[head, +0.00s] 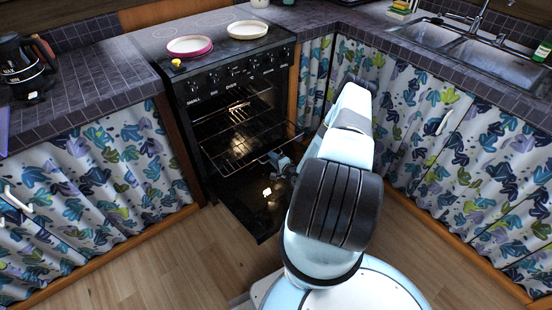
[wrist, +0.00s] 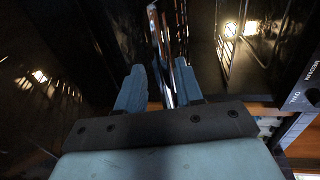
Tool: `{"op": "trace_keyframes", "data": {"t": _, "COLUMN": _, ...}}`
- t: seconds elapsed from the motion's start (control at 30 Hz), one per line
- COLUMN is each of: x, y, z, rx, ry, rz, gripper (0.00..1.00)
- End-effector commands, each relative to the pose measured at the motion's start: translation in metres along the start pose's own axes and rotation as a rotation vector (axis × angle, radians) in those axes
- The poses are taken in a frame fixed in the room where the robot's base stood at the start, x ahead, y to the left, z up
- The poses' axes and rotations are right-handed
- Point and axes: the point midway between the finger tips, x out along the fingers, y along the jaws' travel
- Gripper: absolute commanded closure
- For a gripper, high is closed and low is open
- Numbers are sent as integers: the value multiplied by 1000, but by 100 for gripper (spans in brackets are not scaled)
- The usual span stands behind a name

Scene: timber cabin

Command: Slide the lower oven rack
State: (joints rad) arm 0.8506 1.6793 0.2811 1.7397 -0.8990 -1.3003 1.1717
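The black oven (head: 197,135) stands open, its door (head: 243,208) folded down. The lower oven rack (head: 236,154), a wire grid, sticks partly out over the door. An upper rack (head: 235,108) sits above it. My gripper (head: 277,160) is at the front edge of the lower rack, partly hidden by my arm. In the wrist view my gripper (wrist: 160,82) has its two fingers apart, with the rack's shiny metal edge (wrist: 165,55) running between them. A gap shows beside the left finger; contact with the right finger is unclear.
Two plates (head: 190,46) (head: 248,29) rest on the cooktop. A kettle (head: 24,70) stands on the left counter (head: 95,75). Curtained cabinets (head: 98,172) flank the oven, and a sink (head: 470,55) is at right. Wooden floor (head: 150,262) is clear at front left.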

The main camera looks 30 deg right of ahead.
Motion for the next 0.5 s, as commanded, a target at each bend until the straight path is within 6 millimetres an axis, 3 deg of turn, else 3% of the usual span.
{"op": "trace_keyframes", "data": {"t": 0.27, "x": -12, "y": -1, "z": 0, "rx": 0, "ry": -1, "rz": -1, "gripper": 64}}
{"op": "trace_keyframes", "data": {"t": 0.5, "x": -56, "y": 0, "z": 0, "rx": 2, "ry": 2, "rz": 0, "gripper": 64}}
